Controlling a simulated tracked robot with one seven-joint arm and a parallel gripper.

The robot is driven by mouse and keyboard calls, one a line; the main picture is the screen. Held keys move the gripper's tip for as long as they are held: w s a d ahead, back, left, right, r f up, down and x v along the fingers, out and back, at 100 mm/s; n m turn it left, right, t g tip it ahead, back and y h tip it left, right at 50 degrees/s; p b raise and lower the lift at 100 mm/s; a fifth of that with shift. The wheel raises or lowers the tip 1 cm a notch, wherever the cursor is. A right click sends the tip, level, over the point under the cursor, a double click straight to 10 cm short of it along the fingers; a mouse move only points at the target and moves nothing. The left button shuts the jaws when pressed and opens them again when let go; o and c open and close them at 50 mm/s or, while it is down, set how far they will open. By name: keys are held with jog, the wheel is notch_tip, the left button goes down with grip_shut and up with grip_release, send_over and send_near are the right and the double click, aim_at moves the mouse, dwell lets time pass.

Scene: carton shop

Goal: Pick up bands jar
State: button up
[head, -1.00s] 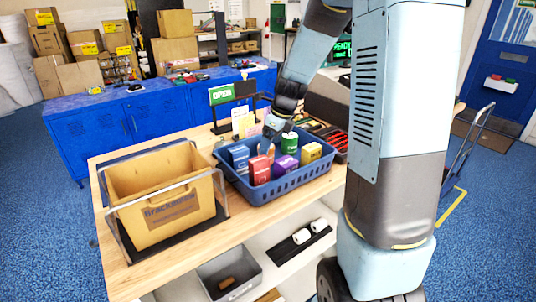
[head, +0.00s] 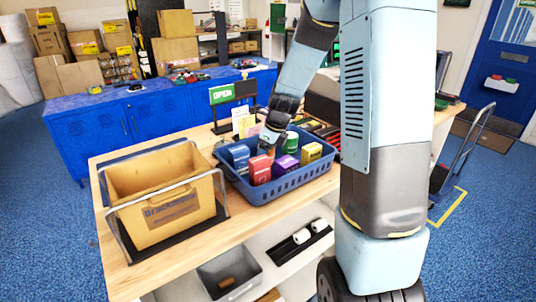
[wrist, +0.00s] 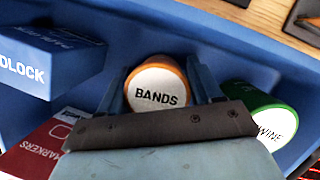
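The bands jar (wrist: 158,92), with an orange rim and a white lid reading BANDS, stands in the blue crate (head: 285,187) on the workbench. In the wrist view my gripper (wrist: 158,80) points down at it, with one finger on each side of the jar. The fingers look spread, with no clear grip on it. In the head view my gripper (head: 271,138) is down in the crate, and it mostly hides the jar there.
A green twine jar (wrist: 258,115) stands close right of my gripper. A blue padlock box (wrist: 50,60) and a red markers box (wrist: 40,148) lie to the left. A purple box (head: 286,164) and a yellow box (head: 311,153) share the crate. A cardboard carton (head: 160,190) stands left.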

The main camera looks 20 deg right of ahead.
jog(key=c, duration=0.6)
